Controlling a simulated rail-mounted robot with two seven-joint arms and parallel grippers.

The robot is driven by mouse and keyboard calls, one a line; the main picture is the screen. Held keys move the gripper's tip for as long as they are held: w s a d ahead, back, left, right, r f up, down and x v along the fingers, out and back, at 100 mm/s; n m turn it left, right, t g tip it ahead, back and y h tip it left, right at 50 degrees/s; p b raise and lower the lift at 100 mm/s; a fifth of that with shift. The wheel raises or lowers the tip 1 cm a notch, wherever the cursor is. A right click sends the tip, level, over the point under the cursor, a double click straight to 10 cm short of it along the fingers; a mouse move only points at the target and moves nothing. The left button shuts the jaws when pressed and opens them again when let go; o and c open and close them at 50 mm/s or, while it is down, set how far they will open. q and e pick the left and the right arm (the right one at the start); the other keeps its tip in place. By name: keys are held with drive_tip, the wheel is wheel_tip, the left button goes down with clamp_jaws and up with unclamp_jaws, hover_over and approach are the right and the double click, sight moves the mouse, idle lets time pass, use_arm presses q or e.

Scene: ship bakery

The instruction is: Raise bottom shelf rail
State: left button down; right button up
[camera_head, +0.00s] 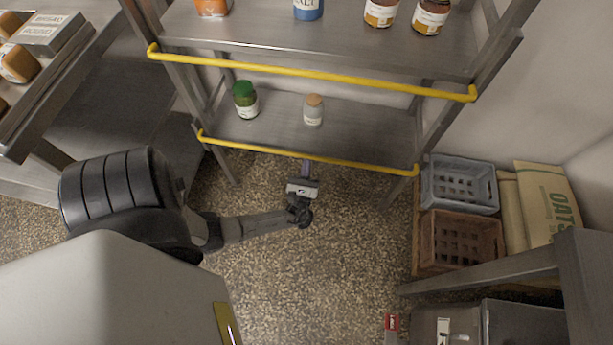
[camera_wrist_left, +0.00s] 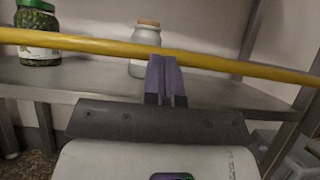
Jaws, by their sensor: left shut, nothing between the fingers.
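The bottom shelf rail (camera_head: 262,150) is a yellow bar across the front of the lower metal shelf. In the left wrist view the rail (camera_wrist_left: 90,43) runs across just beyond the fingertips. My left gripper (camera_head: 307,164) reaches in from the left and its fingers are at the middle of the rail. Its purple fingers (camera_wrist_left: 164,62) are shut together with nothing between them. They overlap the lower edge of the rail in the wrist view; I cannot tell whether they touch it. My right gripper is not in view.
A green-lidded jar (camera_head: 245,102) and a cork-topped bottle (camera_head: 313,112) stand on the lower shelf. The upper shelf has its own yellow rail (camera_head: 300,72) and several jars. Grey (camera_head: 459,184) and brown (camera_head: 461,240) crates stand at the right. The floor before the shelf is clear.

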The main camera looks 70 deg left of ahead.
use_arm(q)
drive_tip(key=a+f+b+v, duration=0.1)
drive_tip(key=f+b+v, duration=0.1)
drive_tip(key=v, duration=1.1)
drive_tip(key=shift+w+a+b, duration=0.2)
drive_tip(key=shift+w+b, duration=0.2)
drive_tip(key=shift+b, duration=0.1)
